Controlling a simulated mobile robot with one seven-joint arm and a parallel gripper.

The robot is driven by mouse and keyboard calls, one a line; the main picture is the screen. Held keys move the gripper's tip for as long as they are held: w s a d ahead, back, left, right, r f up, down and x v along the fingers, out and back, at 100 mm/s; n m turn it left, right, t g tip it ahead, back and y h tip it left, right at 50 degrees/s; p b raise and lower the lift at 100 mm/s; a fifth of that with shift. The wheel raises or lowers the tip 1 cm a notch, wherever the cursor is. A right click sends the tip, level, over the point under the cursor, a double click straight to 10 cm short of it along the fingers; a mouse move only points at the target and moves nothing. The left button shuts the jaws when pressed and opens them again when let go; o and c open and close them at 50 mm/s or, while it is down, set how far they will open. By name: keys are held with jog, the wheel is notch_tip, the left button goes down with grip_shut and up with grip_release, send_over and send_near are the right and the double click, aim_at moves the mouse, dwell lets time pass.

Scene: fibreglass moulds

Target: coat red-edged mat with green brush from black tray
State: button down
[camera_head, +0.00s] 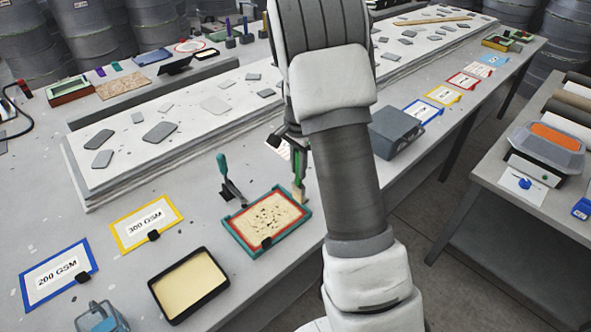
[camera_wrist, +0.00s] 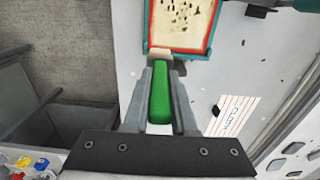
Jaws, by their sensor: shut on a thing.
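The red-edged mat (camera_head: 268,216) is cream with scattered dark specks and lies in a teal frame (camera_head: 239,238). Its near part also shows at the top of the wrist view (camera_wrist: 181,22). My gripper (camera_wrist: 160,90) is shut on the green brush (camera_wrist: 160,100), whose pale bristles point toward the mat and overlap the frame's edge. In the head view the brush (camera_head: 299,170) stands upright at the frame's right corner, partly beside my arm. I cannot tell whether the bristles touch the frame. The black tray (camera_head: 159,296) holds a pale yellow layer and sits to the left, nearer the front.
A teal-handled clamp (camera_head: 226,175) rises behind the frame's left corner. A dark clip (camera_head: 267,242) sits on its front edge. Signs marked 300 GSM (camera_head: 147,221) and 200 GSM (camera_head: 57,273) lie left. A grey box (camera_head: 396,131) stands right of my arm. Bare table separates tray and frame.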

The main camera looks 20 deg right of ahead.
aim_at(298, 185)
jog(key=shift+r+p, duration=0.9)
jog(key=shift+r, duration=0.8)
jog(key=shift+a, duration=0.1)
